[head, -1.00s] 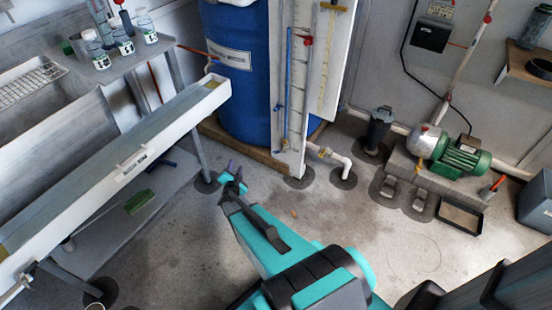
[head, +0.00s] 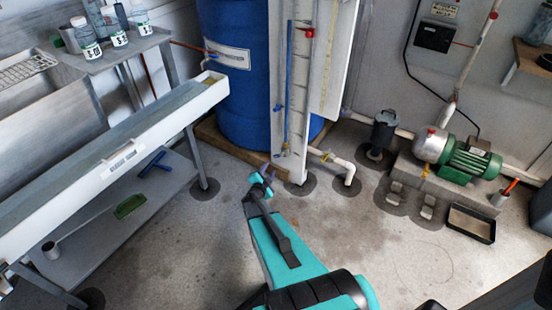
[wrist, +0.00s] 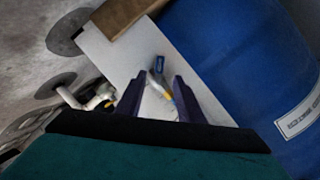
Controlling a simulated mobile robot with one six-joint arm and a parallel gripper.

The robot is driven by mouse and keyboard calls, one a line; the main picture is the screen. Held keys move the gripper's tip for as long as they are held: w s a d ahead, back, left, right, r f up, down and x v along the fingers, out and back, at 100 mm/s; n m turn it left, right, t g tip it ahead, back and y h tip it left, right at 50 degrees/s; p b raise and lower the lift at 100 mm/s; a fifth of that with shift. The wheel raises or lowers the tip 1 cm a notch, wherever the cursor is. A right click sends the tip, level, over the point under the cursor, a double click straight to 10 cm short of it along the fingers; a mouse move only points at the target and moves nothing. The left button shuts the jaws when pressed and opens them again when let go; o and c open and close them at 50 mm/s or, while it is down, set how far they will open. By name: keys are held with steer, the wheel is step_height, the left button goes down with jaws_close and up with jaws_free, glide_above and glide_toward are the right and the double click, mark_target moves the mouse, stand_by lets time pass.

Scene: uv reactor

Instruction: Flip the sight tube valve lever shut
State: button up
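The sight tube (head: 289,75) is a thin blue vertical line on a white upright board beside the blue drum. A small blue lever-like piece (head: 277,108) shows at its left side, and a red handle (head: 308,32) sits higher on the right. I cannot tell which is the valve lever. My gripper (head: 262,178) is low in front of the board's foot. In the wrist view its dark fingers (wrist: 157,92) are apart. A small blue piece (wrist: 159,64) and a yellowish fitting (wrist: 168,96) appear between them against the white board. No contact is visible.
The blue drum (head: 232,115) stands on a wooden base behind. A white pipe (head: 340,165) with a valve lies low, right of the board. A long white trough (head: 110,170) is at left, and a green pump (head: 470,160) at right. The middle floor is clear.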

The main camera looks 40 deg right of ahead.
mark_target(276, 157)
steer(key=shift+w+d, duration=0.1)
steer(key=shift+b+x, duration=1.2)
steer(key=shift+x, duration=5.6)
jaws_close()
